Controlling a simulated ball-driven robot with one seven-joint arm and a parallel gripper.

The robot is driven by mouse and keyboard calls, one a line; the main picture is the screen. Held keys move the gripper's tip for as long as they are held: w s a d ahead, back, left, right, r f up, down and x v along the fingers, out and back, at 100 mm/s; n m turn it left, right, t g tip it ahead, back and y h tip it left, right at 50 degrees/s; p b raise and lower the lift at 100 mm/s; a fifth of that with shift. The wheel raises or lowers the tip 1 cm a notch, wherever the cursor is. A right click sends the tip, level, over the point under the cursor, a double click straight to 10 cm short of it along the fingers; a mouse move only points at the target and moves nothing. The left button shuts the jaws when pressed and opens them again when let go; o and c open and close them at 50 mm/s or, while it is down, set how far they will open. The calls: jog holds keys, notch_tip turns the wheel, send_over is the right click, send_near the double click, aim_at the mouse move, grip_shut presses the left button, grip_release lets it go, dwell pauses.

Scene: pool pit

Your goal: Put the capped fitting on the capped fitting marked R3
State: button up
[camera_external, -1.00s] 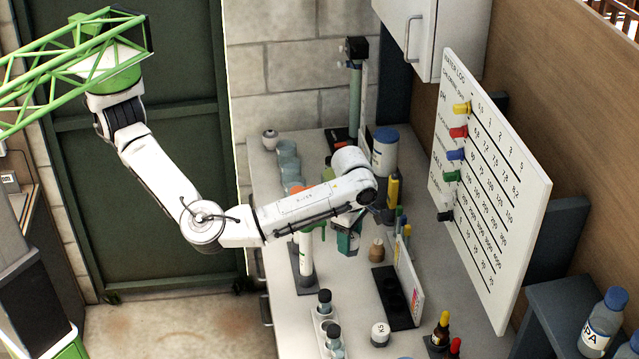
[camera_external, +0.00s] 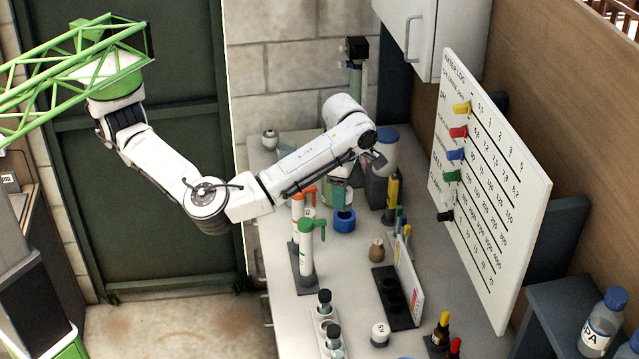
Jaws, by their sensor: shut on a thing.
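My gripper (camera_external: 338,192) hangs below my wrist over the middle back of the bench, partly hidden by the arm. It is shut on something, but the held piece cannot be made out. A short white round fitting (camera_external: 380,334) with dark lettering stands at the front of the bench; the lettering is too small to read surely. A similar small white round piece (camera_external: 269,139) stands at the far back left. I cannot tell which piece is marked R3.
A blue ring-shaped piece (camera_external: 344,221) is just below my gripper in the picture. Upright tubes with a green top (camera_external: 307,250) and an orange top (camera_external: 298,212) stand to its left. A brown bottle (camera_external: 376,250), a black tray (camera_external: 392,300) and a whiteboard (camera_external: 490,180) are right.

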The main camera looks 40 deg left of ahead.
jog(key=a+n+b, duration=0.1)
jog(key=a+n, duration=0.2)
jog(key=a, duration=0.2)
jog(key=w+a+n+b, duration=0.1)
jog(key=a+n, duration=0.2)
jog(key=a, duration=0.2)
jog(key=w+a+n+b, duration=0.1)
jog(key=a+n, duration=0.1)
jog(key=a, duration=0.3)
jog(key=shift+r+n, duration=0.1)
jog(key=shift+n, duration=0.3)
jog(key=s+a+f+n+b, duration=0.1)
jog(key=s+a+f+n, duration=0.15)
jog(key=a+n, duration=0.55)
jog(key=m+p, duration=0.2)
jog(key=p, duration=0.2)
send_over(307, 213)
jog(key=f, duration=1.2)
jog(key=shift+s+a+f, duration=0.15)
jog(key=shift+s+f, duration=0.25)
jog(key=f, duration=0.1)
jog(key=f+p, duration=0.1)
jog(key=f, duration=0.1)
jog(key=shift+w+d+f, duration=0.15)
jog(key=shift+w+d, duration=0.05)
jog(key=shift+w, duration=0.2)
jog(key=shift+f, duration=0.5)
jog(key=shift+f, duration=0.1)
